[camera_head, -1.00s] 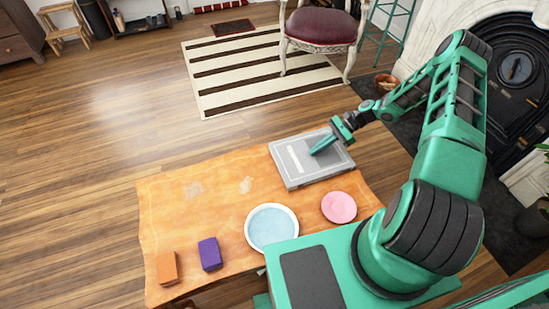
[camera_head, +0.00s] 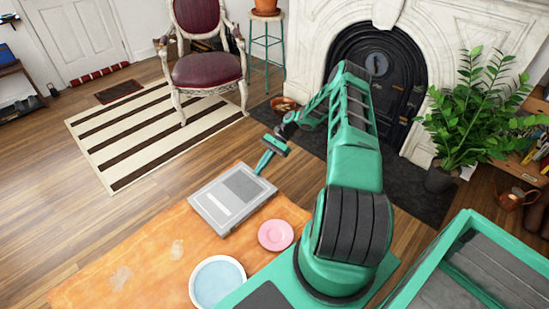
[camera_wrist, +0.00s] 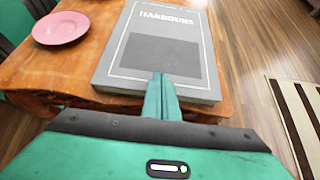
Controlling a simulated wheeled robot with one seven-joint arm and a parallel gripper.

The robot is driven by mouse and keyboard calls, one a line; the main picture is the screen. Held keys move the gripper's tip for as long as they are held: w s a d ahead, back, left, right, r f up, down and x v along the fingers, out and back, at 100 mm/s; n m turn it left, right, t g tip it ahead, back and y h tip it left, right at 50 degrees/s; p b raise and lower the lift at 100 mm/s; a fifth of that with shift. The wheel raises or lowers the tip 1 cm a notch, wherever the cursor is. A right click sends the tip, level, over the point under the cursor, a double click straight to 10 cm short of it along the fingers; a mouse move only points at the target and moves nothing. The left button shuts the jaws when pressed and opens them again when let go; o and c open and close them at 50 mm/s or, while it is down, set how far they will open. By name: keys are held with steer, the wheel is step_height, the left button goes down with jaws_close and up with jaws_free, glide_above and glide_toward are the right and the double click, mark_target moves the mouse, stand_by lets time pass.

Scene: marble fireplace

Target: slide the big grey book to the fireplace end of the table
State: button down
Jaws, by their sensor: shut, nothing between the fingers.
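The big grey book (camera_head: 233,197) lies flat on the orange-brown wooden table (camera_head: 130,262), at the table end nearest the fireplace (camera_head: 375,75). Its cover reads "HARBOURS" in the wrist view (camera_wrist: 165,25). There the book's near side reaches the table's end edge and its right corner seems to overhang. My gripper (camera_head: 262,167) is shut and empty at the book's fireplace-side edge. In the wrist view the closed fingertips (camera_wrist: 161,80) overlap the cover's near edge; I cannot tell whether they touch it.
A pink plate (camera_head: 276,235) sits close beside the book, and a blue-white plate (camera_head: 217,283) is further along. A red-seated chair (camera_head: 207,68) stands on a striped rug (camera_head: 155,130) beyond the table. Bare floor lies between the table end and the hearth.

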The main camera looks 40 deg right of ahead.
steer(key=w+d, duration=0.1)
steer(key=d, duration=1)
steer(key=shift+w, duration=0.25)
steer(key=shift+d, duration=0.1)
steer(key=s+a+r+n+g+h, duration=0.1)
steer(key=s+a+r+n+h, duration=0.15)
steer(key=r, duration=0.85)
steer(key=s+a+r+n+h, duration=0.2)
steer(key=s+a+r+h, duration=0.15)
steer(key=r, duration=0.85)
steer(key=s+a+r+n+g+h, duration=0.1)
steer(key=s+a+r+n+h, duration=0.15)
steer(key=r, duration=0.85)
steer(key=s+a+r+n+t+h, duration=0.1)
steer(key=s+a+r, duration=0.1)
steer(key=s+r, duration=0.4)
steer(key=s+a+r+h, duration=0.1)
steer(key=s+a+r, duration=0.15)
steer(key=s, duration=0.65)
steer(key=s+a+n+t, duration=0.1)
steer(key=s+a, duration=0.1)
steer(key=s, duration=0.5)
steer(key=s+a+n+t, duration=0.1)
steer(key=s+a, duration=0.2)
steer(key=s, duration=0.3)
steer(key=shift+s+r, duration=0.15)
steer(key=shift+s, duration=0.25)
